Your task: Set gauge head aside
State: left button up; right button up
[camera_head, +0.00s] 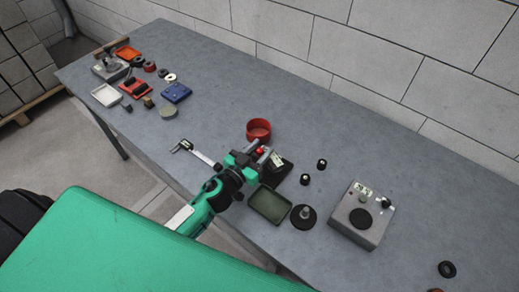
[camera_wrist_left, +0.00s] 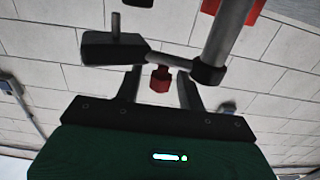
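My left gripper (camera_head: 255,160) is over the middle of the table, beside a dark stand with a grey post and a pale tag (camera_head: 277,158). In the left wrist view its two fingers (camera_wrist_left: 160,88) are apart. A small red knob (camera_wrist_left: 160,79) shows between them, with a gap on each side. The knob hangs below a dark cross arm (camera_wrist_left: 115,46) clamped to a thick grey post (camera_wrist_left: 226,38). I cannot tell for certain which part is the gauge head, and the gripper hides part of the stand in the head view. My right gripper is in neither view.
A red round dish (camera_head: 258,130) stands behind the gripper. A caliper (camera_head: 198,154) lies left of it. A green tray (camera_head: 270,204), a black disc with a knob (camera_head: 303,216) and a grey device (camera_head: 362,214) stand in front and right. Table beyond the red dish is clear.

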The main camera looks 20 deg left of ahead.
pick_arm(q)
grip_shut()
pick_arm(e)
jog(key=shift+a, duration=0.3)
